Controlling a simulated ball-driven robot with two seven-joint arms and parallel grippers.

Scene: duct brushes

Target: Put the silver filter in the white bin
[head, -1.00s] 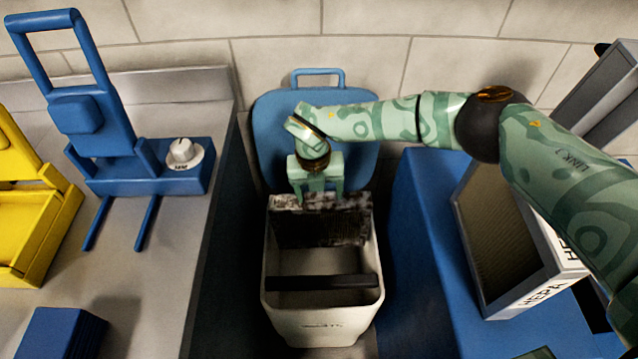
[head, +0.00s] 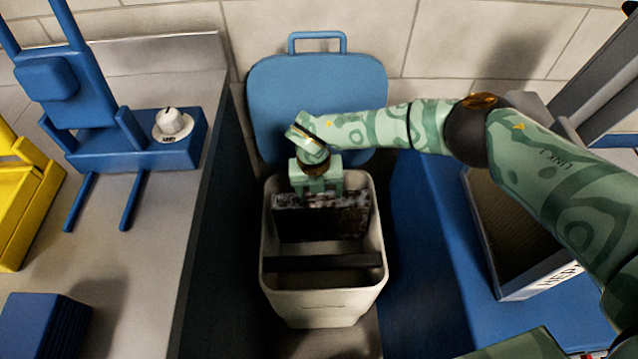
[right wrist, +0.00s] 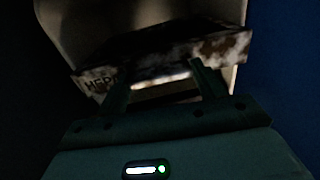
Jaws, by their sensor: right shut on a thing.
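The white bin (head: 322,308) stands open in the gap between two work surfaces, its blue lid (head: 345,90) tipped up behind it. My right gripper (head: 318,194) is at the back of the bin's mouth, pointing down. It is shut on the top edge of a dirty, dark-stained silver filter (head: 330,224). The filter hangs upright inside the bin, its lower part below the rim. In the right wrist view the fingers (right wrist: 160,80) grip the filter's edge (right wrist: 185,54), which bears partly readable HEPA lettering. My left gripper is not in view.
A dark bar (head: 322,262) spans the bin near its front. The left bench holds a blue fixture with a knob (head: 172,123), a yellow fixture (head: 25,205) and a blue block (head: 42,325).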

